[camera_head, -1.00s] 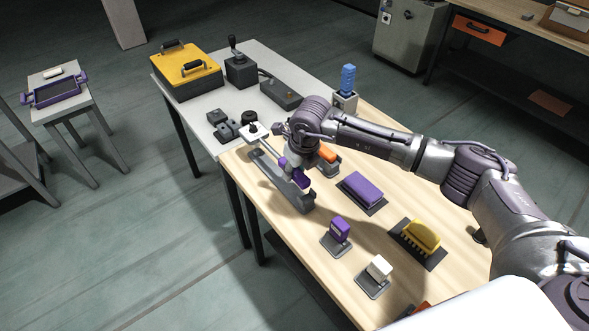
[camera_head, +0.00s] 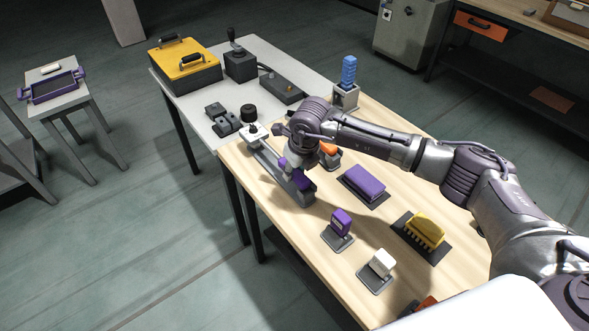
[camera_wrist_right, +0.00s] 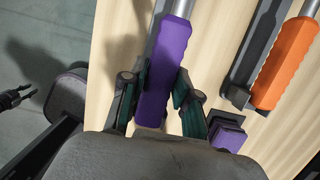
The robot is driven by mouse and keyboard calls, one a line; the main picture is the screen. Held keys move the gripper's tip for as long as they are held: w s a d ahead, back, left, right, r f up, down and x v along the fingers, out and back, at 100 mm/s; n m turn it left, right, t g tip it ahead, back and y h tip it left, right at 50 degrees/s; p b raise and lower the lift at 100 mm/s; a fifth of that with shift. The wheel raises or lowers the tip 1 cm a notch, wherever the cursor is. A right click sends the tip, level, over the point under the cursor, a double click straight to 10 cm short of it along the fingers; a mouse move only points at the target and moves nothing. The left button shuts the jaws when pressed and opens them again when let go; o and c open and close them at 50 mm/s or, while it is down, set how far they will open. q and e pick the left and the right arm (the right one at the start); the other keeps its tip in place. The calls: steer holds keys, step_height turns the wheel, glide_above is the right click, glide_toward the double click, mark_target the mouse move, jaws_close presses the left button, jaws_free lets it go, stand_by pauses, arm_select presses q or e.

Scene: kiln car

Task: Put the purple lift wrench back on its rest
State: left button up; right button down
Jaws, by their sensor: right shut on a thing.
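The purple lift wrench shows its purple handle (camera_head: 301,184) and a grey shaft running up-left in the head view. Its grey rest (camera_head: 272,170) is a long narrow holder on the wooden table. The wrench lies along the rest, low over it; whether it is fully seated I cannot tell. My right gripper (camera_head: 296,173) is above the handle. In the right wrist view, the fingers of my right gripper (camera_wrist_right: 158,98) are on either side of the purple handle (camera_wrist_right: 166,65), shut on it.
An orange-handled tool (camera_wrist_right: 287,62) lies close on the right. A purple block (camera_head: 363,183), a purple stamp-like piece (camera_head: 340,223), a yellow brush-like piece (camera_head: 425,231) and a white-topped piece (camera_head: 381,263) stand nearby. A blue-handled tool (camera_head: 348,72) stands behind.

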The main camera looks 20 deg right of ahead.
steer(key=shift+f, duration=0.25)
steer(key=c, duration=0.9)
jaws_free()
steer(key=shift+o, duration=0.7)
steer(key=shift+r+p, duration=1.7)
steer(key=shift+r, duration=1.8)
